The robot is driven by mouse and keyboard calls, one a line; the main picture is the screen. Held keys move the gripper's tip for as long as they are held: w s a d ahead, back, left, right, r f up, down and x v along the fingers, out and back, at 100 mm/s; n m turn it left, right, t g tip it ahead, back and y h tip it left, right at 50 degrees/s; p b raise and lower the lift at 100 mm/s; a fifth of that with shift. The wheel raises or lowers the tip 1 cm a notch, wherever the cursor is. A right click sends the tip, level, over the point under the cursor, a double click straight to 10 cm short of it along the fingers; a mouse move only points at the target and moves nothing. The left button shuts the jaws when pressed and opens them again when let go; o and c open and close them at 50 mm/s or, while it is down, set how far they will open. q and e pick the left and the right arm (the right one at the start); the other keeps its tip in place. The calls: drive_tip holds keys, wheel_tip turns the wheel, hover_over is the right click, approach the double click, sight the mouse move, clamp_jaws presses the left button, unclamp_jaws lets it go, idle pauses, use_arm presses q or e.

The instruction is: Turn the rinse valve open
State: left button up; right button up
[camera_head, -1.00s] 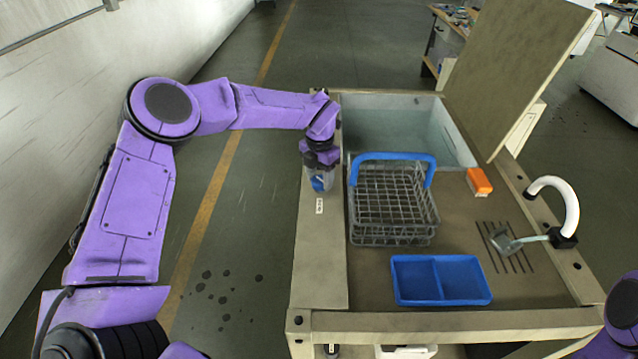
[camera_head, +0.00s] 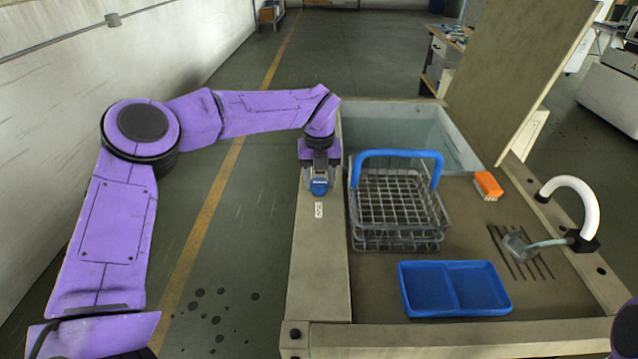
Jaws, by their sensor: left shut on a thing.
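The rinse valve's blue handle (camera_head: 319,187) shows at the left ledge of the bench, just above a small white label (camera_head: 319,210). My left gripper (camera_head: 319,180) reaches down from above and is shut on the blue handle. The fingers hide part of it, and how far it is turned is hard to tell. The right gripper is not in view; only a piece of purple arm shows at the lower right edge.
A wire basket (camera_head: 398,210) with a blue handle stands right of the valve. An open tank (camera_head: 400,133) lies behind, beside a raised panel (camera_head: 515,70).

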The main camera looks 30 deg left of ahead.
sight(319, 182)
use_arm(q)
drive_tip(key=shift+f+n, duration=0.1)
drive_tip(key=shift+n, duration=0.3)
drive_tip(key=o, duration=1)
drive_tip(key=shift+o, duration=0.2)
drive_tip(key=shift+w+a, duration=0.1)
drive_tip(key=shift+w, duration=0.05)
wheel_tip(319, 182, up, 10)
drive_tip(key=b, duration=0.1)
drive_tip(key=shift+r, duration=0.25)
